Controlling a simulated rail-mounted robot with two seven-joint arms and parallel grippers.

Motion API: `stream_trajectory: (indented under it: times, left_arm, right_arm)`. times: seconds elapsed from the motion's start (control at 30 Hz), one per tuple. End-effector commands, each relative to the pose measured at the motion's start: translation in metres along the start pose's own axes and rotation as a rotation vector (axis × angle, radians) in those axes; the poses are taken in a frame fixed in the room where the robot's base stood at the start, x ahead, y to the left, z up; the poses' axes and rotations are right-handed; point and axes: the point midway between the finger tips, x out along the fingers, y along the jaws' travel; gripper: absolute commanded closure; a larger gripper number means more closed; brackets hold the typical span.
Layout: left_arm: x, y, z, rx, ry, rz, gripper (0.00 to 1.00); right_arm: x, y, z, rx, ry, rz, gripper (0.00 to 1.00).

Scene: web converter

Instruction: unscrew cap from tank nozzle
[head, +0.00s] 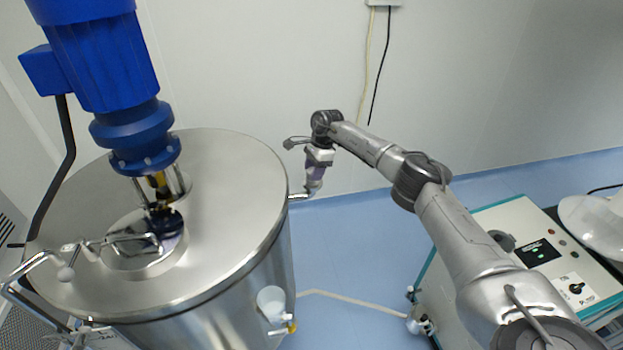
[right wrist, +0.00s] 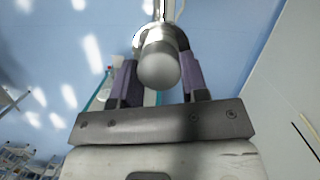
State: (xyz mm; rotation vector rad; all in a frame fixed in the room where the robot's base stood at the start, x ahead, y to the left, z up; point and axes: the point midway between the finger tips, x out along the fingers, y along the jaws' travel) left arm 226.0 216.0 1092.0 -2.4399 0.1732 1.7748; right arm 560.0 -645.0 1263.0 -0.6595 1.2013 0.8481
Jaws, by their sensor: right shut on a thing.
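A large steel tank (head: 225,190) stands at the left of the head view. A short pipe nozzle (head: 299,196) sticks out from its right side near the rim. My right gripper (head: 314,186) is at the end of this nozzle, reaching in from the right. In the right wrist view a round metal cap (right wrist: 159,64) sits between the two purple-padded fingers of my right gripper (right wrist: 160,75), which is shut on it. The cap appears in line with the nozzle pipe behind it; I cannot tell whether it is loose. My left gripper is not in view.
A blue motor (head: 105,60) with a mixer shaft stands on the tank lid. A white control cabinet (head: 525,255) with a small display is at the right. A pale hose (head: 350,301) runs across the blue floor. The wall is close behind my right gripper.

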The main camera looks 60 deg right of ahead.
Motion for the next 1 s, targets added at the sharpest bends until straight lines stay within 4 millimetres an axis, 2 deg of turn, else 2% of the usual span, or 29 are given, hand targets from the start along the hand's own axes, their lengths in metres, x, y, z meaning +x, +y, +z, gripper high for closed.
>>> stream_trajectory:
  times: [0.57, 1.0]
  left_arm:
    - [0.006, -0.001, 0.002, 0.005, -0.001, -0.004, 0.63]
    - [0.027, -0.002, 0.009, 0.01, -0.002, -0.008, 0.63]
  right_arm:
    - [0.001, -0.001, 0.0, -0.068, 0.0, 0.017, 0.92]
    - [0.001, -0.002, 0.001, -0.35, -0.001, 0.09, 0.92]
